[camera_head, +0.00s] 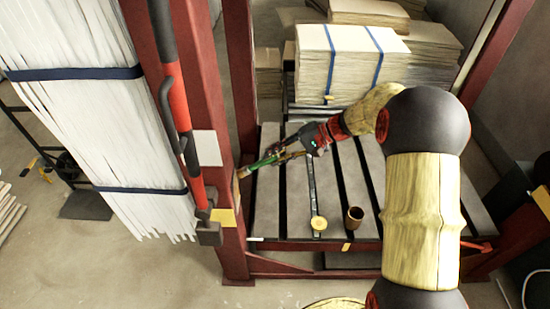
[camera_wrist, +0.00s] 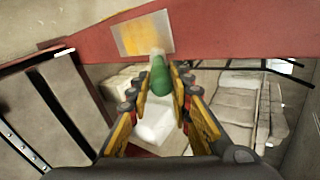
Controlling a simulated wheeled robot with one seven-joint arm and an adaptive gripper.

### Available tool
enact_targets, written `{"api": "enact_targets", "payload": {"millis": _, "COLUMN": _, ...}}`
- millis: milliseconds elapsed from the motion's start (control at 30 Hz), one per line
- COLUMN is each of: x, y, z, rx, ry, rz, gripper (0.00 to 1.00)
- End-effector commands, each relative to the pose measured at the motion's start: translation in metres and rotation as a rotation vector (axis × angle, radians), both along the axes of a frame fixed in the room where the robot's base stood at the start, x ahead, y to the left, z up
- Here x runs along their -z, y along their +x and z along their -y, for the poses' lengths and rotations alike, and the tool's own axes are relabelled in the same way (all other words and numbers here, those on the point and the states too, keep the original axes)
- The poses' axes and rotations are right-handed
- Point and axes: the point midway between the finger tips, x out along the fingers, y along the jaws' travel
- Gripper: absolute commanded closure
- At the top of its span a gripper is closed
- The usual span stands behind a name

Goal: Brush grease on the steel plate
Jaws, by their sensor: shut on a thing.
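My gripper (camera_head: 284,157) is shut on a green-handled brush (camera_head: 262,163), which points left toward the red post. In the wrist view the green handle (camera_wrist: 160,80) sits between the fingers (camera_wrist: 161,74), its pale tip pointing at a plate (camera_wrist: 128,38). The plate is light grey with a yellow patch, on a red beam. The tip overlaps the plate's lower edge; I cannot tell whether it touches. A brown open pot (camera_head: 354,217) stands on the slatted platform; its contents are not clear. I cannot tell whether this plate shows in the head view.
The platform (camera_head: 298,213) has dark gaps between grey slats. A yellow disc (camera_head: 318,223) lies left of the pot. Strapped stacks of boards (camera_head: 345,60) stand behind. Red posts (camera_head: 232,240) frame the platform, and a strapped white bundle (camera_head: 90,120) hangs at left.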

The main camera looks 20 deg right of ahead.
Motion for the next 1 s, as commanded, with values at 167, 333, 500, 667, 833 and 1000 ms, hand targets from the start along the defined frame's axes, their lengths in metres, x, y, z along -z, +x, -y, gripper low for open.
{"api": "enact_targets", "payload": {"millis": 167, "x": 0.001, "y": -0.011, "z": -0.004, "rx": 0.0, "ry": 0.001, "rz": -0.001, "gripper": 1.0}}
{"api": "enact_targets", "payload": {"millis": 333, "x": 0.001, "y": -0.024, "z": -0.008, "rx": 0.0, "ry": 0.001, "rz": -0.001, "gripper": 1.0}}
{"api": "enact_targets", "payload": {"millis": 500, "x": 0.001, "y": -0.035, "z": -0.012, "rx": 0.0, "ry": 0.001, "rz": -0.001, "gripper": 1.0}}
{"api": "enact_targets", "payload": {"millis": 667, "x": 0.001, "y": -0.038, "z": -0.014, "rx": 0.0, "ry": 0.001, "rz": -0.001, "gripper": 1.0}}
{"api": "enact_targets", "payload": {"millis": 833, "x": 0.001, "y": -0.048, "z": -0.017, "rx": 0.0, "ry": 0.001, "rz": -0.001, "gripper": 1.0}}
{"api": "enact_targets", "payload": {"millis": 1000, "x": 0.001, "y": -0.061, "z": -0.022, "rx": 0.0, "ry": 0.001, "rz": -0.001, "gripper": 1.0}}
